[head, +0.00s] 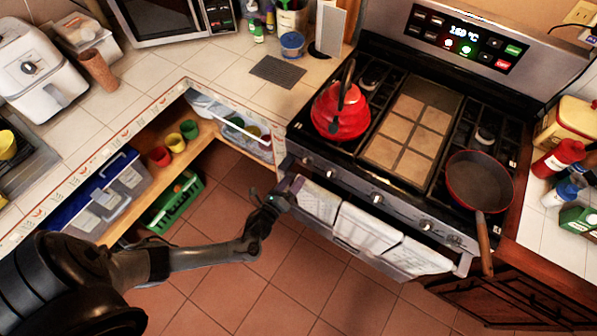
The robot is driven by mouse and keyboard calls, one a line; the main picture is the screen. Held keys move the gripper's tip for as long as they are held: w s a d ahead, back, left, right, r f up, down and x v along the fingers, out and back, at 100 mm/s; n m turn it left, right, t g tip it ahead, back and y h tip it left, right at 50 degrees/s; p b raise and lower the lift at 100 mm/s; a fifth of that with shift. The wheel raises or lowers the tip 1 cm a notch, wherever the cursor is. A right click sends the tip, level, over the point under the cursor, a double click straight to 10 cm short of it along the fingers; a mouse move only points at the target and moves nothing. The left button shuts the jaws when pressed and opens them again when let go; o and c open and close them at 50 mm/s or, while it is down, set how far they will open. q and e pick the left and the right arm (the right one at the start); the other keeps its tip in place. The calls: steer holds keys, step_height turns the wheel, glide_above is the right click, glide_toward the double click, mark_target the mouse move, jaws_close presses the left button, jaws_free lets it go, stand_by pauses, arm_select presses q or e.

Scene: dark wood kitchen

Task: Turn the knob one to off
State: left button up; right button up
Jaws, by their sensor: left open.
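The stove (352,183) stands at the right with a row of several round metal knobs along its front panel. The leftmost knob (307,160) is near the left corner, below the red kettle. Other knobs include a middle knob (377,198) and a right knob (427,225). No label shows which is knob one, and the knobs' settings are too small to read. My left gripper (291,187) is open, just below and left of the leftmost knob. Its fingers are small and dark; I cannot tell whether they touch the stove. My right gripper is not in view.
A red kettle (341,112) sits on the left burners. A red-rimmed pan (480,181) sits at the right, its handle over the front edge. Pale towels (370,234) hang at the oven front.

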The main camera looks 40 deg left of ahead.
arm_select(q)
steer(key=shift+s+d, duration=0.2)
steer(key=shift+s, duration=1.15)
